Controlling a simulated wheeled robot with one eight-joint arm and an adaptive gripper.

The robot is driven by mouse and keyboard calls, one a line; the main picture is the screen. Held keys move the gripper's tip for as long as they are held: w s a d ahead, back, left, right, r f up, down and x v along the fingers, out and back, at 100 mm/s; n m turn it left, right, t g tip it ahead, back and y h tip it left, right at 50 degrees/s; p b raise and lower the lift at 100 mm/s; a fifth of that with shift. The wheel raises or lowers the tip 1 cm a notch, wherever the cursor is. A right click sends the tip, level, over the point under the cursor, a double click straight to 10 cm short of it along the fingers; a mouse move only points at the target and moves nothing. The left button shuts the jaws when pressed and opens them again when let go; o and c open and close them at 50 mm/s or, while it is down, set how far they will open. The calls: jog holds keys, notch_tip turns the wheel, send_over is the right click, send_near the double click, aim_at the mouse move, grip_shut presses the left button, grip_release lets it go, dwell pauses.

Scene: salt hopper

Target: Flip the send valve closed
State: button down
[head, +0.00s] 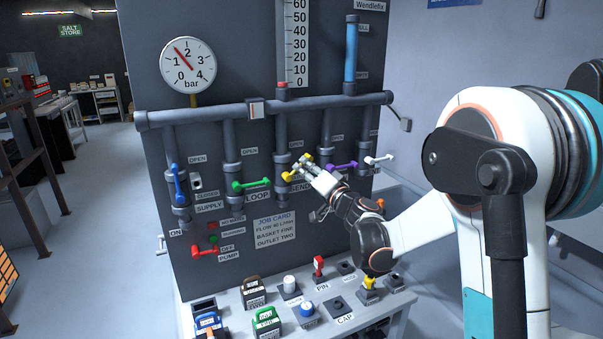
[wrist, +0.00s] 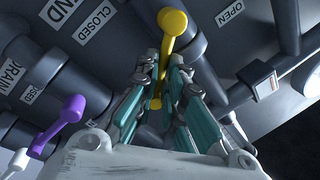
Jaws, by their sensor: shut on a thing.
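The send valve has a yellow handle (head: 289,176) on the pipe beside the SEND label. It slants up to the right in the head view. My gripper (head: 308,166) reaches it from the lower right. In the wrist view the yellow handle (wrist: 172,24) has its round end beyond the fingers and its bar running down between them. My gripper (wrist: 163,88) is shut on this bar. The fingers hide part of the handle. A CLOSED label (wrist: 95,22) and an OPEN label (wrist: 230,12) sit on either side of the handle in the wrist view.
The green loop handle (head: 252,184) is left of the send valve. The purple handle (head: 343,167) and a white handle (head: 379,159) are close on its right. A blue handle (head: 179,185) is farther left. A bench (head: 385,312) with several small parts stands below.

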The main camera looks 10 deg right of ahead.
jog(key=shift+w+d+f+m+t+h+b, duration=0.1)
jog(key=shift+d+f+m+t+h+b, duration=0.35)
jog(key=shift+m, duration=1.1)
jog(key=shift+a+f+m+h+b, duration=0.15)
jog(key=shift+f+m+b, duration=0.6)
jog(key=shift+m, duration=0.75)
jog(key=shift+w+d+f+m+t+h+b, duration=0.1)
jog(key=shift+d+f+m+t+h+b, duration=0.3)
jog(key=shift+m, duration=1.15)
jog(key=shift+s+a+f, duration=0.1)
jog(key=shift+f, duration=0.1)
jog(key=c, duration=1.7)
grip_release()
jog(key=v, duration=1.2)
jog(key=shift+a, duration=0.2)
jog(key=shift+a+r, duration=0.1)
jog(key=shift+r, duration=0.05)
